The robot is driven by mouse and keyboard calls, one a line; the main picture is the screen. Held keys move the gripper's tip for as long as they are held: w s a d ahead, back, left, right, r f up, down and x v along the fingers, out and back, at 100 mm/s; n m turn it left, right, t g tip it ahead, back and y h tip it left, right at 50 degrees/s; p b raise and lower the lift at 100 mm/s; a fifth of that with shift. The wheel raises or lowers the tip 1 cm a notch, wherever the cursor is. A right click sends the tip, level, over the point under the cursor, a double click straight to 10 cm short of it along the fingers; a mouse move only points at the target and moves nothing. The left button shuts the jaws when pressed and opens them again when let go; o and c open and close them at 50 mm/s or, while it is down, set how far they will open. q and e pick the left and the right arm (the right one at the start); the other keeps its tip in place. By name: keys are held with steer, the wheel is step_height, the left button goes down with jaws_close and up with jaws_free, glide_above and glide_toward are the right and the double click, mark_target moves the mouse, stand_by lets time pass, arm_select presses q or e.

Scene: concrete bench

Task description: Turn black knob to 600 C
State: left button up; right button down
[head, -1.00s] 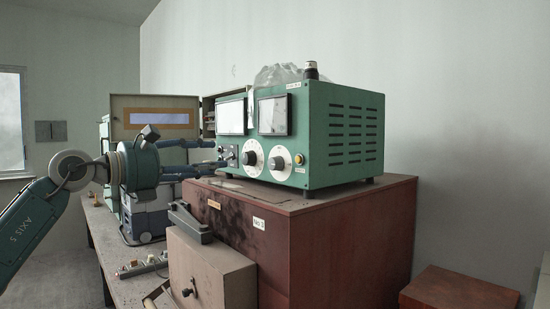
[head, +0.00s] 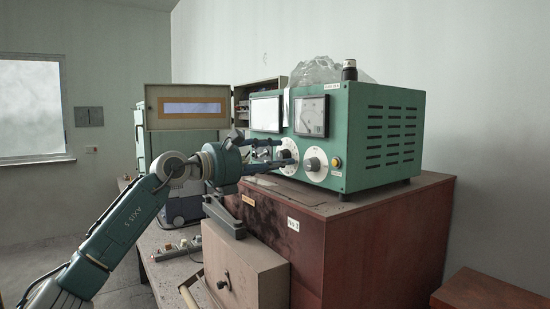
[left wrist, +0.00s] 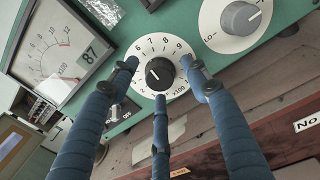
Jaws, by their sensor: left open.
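The black knob (left wrist: 159,73) sits in the middle of a white round dial (left wrist: 143,86) marked with numbers and "x100", on the front of a green instrument box (head: 370,140). A small pale mark shows on the knob's face; I cannot tell exactly which number it points at. My left gripper (head: 284,152) is open in front of the dial. In the head view the fingers mostly hide the knob. My right gripper is not in view.
A grey knob (left wrist: 241,17) on a second white dial is right beside this one. A meter (left wrist: 62,45) with a digital "87" is at upper left. The box stands on a reddish-brown cabinet (head: 385,235). An open beige case (head: 186,92) stands behind my arm.

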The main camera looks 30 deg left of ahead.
arm_select(q)
steer(key=c, duration=1.1)
steer(key=shift+c, duration=0.2)
steer(key=shift+r+n+p, duration=0.15)
steer(key=shift+n+p, duration=0.3)
steer(key=shift+n, duration=0.05)
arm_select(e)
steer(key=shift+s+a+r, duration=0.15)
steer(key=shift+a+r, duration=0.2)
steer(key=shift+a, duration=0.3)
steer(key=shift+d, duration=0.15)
arm_select(q)
steer(key=o, duration=0.9)
steer(key=shift+o, duration=1.2)
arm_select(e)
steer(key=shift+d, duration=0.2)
